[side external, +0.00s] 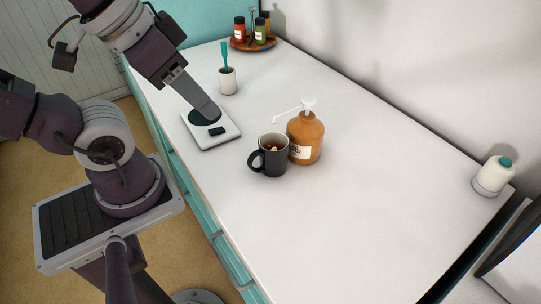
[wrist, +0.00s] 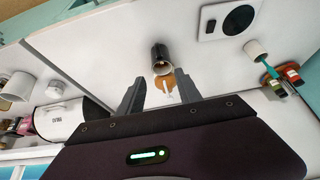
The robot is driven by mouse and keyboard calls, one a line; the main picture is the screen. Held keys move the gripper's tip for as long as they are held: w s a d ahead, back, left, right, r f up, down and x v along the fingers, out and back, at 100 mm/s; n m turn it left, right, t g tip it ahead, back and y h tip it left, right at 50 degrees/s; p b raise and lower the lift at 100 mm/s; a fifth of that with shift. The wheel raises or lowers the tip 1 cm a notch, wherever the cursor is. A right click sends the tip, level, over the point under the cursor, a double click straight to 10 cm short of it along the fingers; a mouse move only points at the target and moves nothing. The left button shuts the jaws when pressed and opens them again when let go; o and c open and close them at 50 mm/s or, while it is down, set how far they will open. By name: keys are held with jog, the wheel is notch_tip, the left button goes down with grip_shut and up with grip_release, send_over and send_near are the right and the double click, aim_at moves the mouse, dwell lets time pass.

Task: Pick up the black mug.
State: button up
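The black mug (side external: 271,157) stands upright on the white counter, its handle toward the lower left and something brownish showing inside. It touches or nearly touches the brown pump bottle (side external: 306,138); I cannot tell which. In the wrist view the mug (wrist: 160,57) appears ahead of my fingers, roughly centred between them, with part of the bottle (wrist: 164,83) below it. My gripper (wrist: 158,84) is open and empty. In the side view my gripper (side external: 205,108) is seen edge-on, left of the mug, overlapping the scale in the picture; its height is unclear.
A white scale (side external: 222,136) with a dark round plate lies left of the mug. Behind it stands a white cup (side external: 228,82) with a teal brush. A round wooden tray (side external: 240,46) holds several jars. A white bottle (side external: 493,176) stands far right. The counter's front right is clear.

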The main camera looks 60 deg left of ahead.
jog(key=o, duration=0.8)
jog(key=m+g, duration=0.4)
jog(key=m, duration=0.3)
send_near(275, 117)
notch_tip(275, 117, down, 6)
jog(key=s, duration=0.2)
jog(key=w+f+m+g, duration=0.1)
jog(key=f, duration=0.1)
jog(key=w+f+m, duration=0.2)
jog(key=shift+w+f+g, duration=0.1)
jog(key=shift+w+g, duration=0.1)
jog(key=shift+g, duration=0.2)
jog(key=f, duration=0.7)
jog(key=shift+s+a, duration=0.1)
jog(key=shift+a, duration=0.2)
